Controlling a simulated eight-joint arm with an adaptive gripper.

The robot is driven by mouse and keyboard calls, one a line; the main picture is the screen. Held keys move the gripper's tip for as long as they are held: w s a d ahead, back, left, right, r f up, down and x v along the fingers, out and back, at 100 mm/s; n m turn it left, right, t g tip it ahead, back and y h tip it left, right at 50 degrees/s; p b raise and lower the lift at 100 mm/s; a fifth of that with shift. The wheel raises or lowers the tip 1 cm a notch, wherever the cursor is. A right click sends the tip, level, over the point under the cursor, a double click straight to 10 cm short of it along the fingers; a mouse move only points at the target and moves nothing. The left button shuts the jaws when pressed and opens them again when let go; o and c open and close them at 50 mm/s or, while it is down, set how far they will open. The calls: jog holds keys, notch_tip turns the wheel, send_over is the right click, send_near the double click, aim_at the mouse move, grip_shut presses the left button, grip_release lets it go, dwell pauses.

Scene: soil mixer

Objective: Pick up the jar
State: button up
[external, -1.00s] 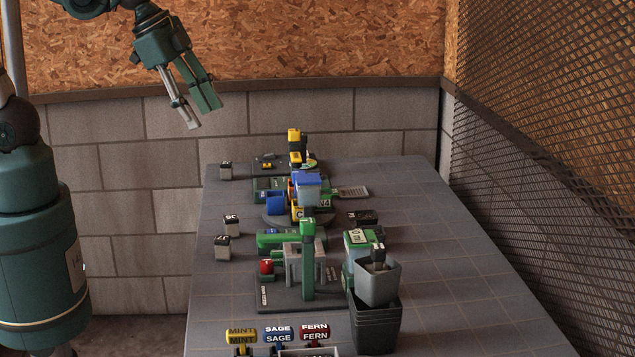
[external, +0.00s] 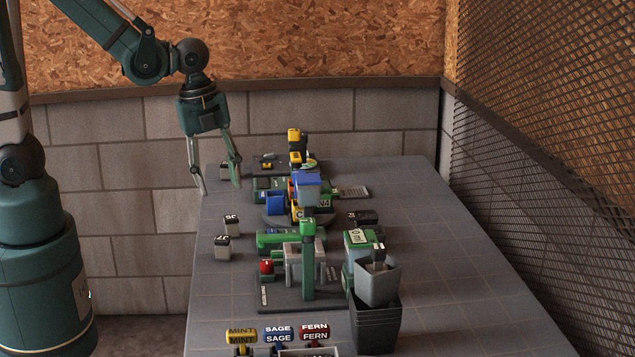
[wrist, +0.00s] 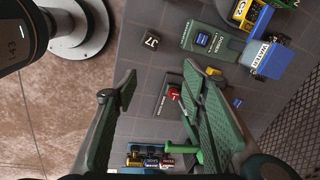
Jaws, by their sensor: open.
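I cannot tell for sure which thing is the jar. A pale see-through container (external: 308,193) stands at a blue part on the round machine in the middle of the table. A grey square tub (external: 378,284) with a small dark-topped piece in it sits over the dark nested pots (external: 374,328) at the front right. My gripper (external: 219,186) is open and empty, pointing down over the table's back left edge.
Small dark-topped blocks (external: 223,248) stand along the left edge. A stand with a green post (external: 308,265) and red knob (wrist: 173,93) is mid-table. MINT, SAGE and FERN labels (external: 278,333) are at the front. A mesh wall (external: 560,180) bounds the right.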

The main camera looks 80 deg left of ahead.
aim_at(221, 239)
jog(key=a+f+m+b, duration=0.1)
jog(key=f, duration=0.2)
jog(key=f+m+g+b, duration=0.1)
jog(key=f+m, duration=0.1)
jog(key=f, duration=0.2)
jog(key=a+f+m+b, duration=0.1)
jog(key=f+m+b, duration=0.1)
jog(key=f, duration=0.2)
jog(key=shift+a+f+g, duration=0.25)
jog(key=shift+a+g, duration=0.05)
jog(key=shift+g, duration=0.1)
jog(key=shift+f, duration=0.1)
jog(key=shift+f+b, duration=0.4)
jog(key=shift+f, duration=0.8)
jog(key=shift+a+f+b, duration=0.15)
jog(key=shift+f+b, duration=0.85)
jog(key=shift+f, duration=1.65)
jog(key=c, duration=1)
